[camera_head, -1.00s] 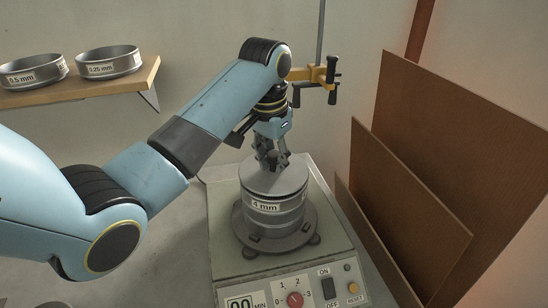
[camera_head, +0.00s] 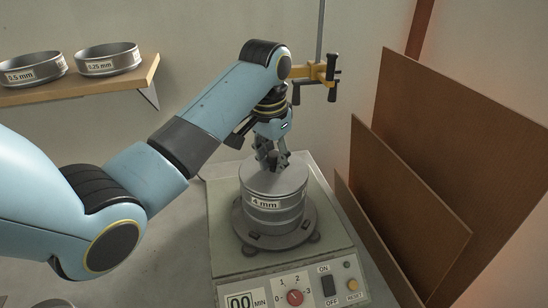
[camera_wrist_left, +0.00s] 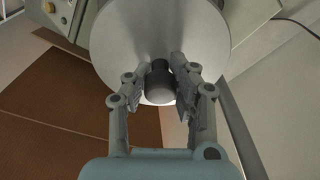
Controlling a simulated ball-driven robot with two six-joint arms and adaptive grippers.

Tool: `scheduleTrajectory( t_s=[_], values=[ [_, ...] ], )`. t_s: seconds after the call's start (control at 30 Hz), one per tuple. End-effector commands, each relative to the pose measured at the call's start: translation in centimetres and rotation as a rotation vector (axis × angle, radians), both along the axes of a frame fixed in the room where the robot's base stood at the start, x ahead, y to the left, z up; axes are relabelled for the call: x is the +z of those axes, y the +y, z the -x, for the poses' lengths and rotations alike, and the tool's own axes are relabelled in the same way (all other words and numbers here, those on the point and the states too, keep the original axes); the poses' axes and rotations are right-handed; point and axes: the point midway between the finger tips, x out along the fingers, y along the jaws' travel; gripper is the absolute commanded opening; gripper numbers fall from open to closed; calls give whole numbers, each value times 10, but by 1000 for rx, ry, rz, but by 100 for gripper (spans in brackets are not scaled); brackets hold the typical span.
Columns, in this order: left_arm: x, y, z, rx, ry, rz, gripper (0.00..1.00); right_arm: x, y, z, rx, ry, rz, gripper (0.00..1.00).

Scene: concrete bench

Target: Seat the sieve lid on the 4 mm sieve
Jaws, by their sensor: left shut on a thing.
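The sieve lid (camera_head: 273,178) is a grey metal disc on top of the 4 mm sieve (camera_head: 285,214), whose label faces the front. The lid looks level and in line with the sieve; I cannot tell whether a thin gap is left between them. My left gripper (camera_head: 271,166) points down over the lid's middle. In the left wrist view the left gripper (camera_wrist_left: 161,90) is shut on the lid's dark knob (camera_wrist_left: 160,84), with the lid's disc (camera_wrist_left: 115,35) behind it. The right gripper is not in view.
The sieve stands on the round plate of a shaker (camera_head: 225,222) with a control panel. Brown boards (camera_head: 400,190) lean close on the right. A yellow clamp (camera_head: 308,73) on a rod is behind my arm. A shelf (camera_head: 130,80) at left holds the 0.5 mm sieve (camera_head: 38,76) and 0.25 mm sieve (camera_head: 112,66).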

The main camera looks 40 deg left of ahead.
Motion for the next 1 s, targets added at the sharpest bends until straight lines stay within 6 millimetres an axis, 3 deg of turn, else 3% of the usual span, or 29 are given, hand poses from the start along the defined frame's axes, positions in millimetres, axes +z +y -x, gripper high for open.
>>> scheduleTrajectory(
  t_s=[0.47, 0.5, 0.7, 1.0],
  values=[
    [-4, 0, 0, 0, 0, 0, 0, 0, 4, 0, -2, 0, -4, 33],
    [-4, 0, 0, 0, 0, 0, 25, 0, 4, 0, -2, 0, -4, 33],
    [-4, 0, 0, 0, 0, 0, 50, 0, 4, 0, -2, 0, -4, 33],
    [-1, 0, 0, 0, 0, 0, 50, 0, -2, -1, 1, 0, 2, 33]
  ],
)
